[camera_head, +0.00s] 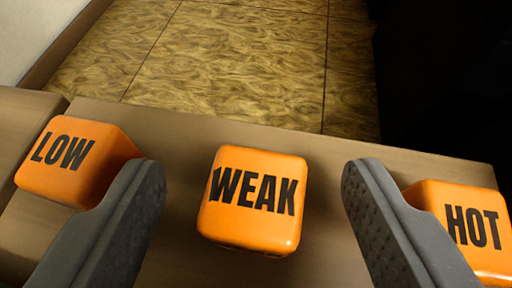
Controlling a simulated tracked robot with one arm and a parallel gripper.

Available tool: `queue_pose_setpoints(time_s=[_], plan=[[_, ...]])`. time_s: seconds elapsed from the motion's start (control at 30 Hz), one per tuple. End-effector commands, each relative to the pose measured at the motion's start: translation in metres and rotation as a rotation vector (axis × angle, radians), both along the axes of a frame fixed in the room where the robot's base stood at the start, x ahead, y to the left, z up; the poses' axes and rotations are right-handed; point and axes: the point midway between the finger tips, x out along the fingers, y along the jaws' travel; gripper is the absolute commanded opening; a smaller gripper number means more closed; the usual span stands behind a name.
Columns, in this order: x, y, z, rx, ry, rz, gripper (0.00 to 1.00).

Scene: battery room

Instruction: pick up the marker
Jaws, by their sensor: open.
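Three orange block-shaped markers with rounded edges and black lettering stand in a row on a brown surface. The WEAK marker (252,200) is in the middle, the LOW marker (75,162) at the left and the HOT marker (465,228) at the right. My gripper (250,190) is open, with its two grey fingers apart at the lower left and lower right. The WEAK marker shows in the gap between the fingers, and no contact with either finger is visible. The left finger covers part of the LOW marker, and the right finger covers part of the HOT marker.
The brown surface (180,140) ends at a far edge behind the markers. Beyond it lies a patterned yellow-brown tiled floor (230,60). A pale wall (30,35) is at the upper left, and a dark area fills the upper right.

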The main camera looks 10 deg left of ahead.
Motion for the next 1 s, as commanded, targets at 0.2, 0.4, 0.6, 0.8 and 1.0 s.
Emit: queue_pose_setpoints(time_s=[0.2,0.4,0.6,0.8,1.0], plan=[[0.001,0.000,0.000,0.000,0.000,0.000,0.59],[0.001,0.000,0.000,0.000,0.000,0.000,0.07],[0.001,0.000,0.000,0.000,0.000,-0.001,0.07],[0.001,-0.001,0.002,0.000,0.000,-0.001,0.07],[0.001,-0.001,0.018,-0.001,-0.001,-0.002,0.07]])
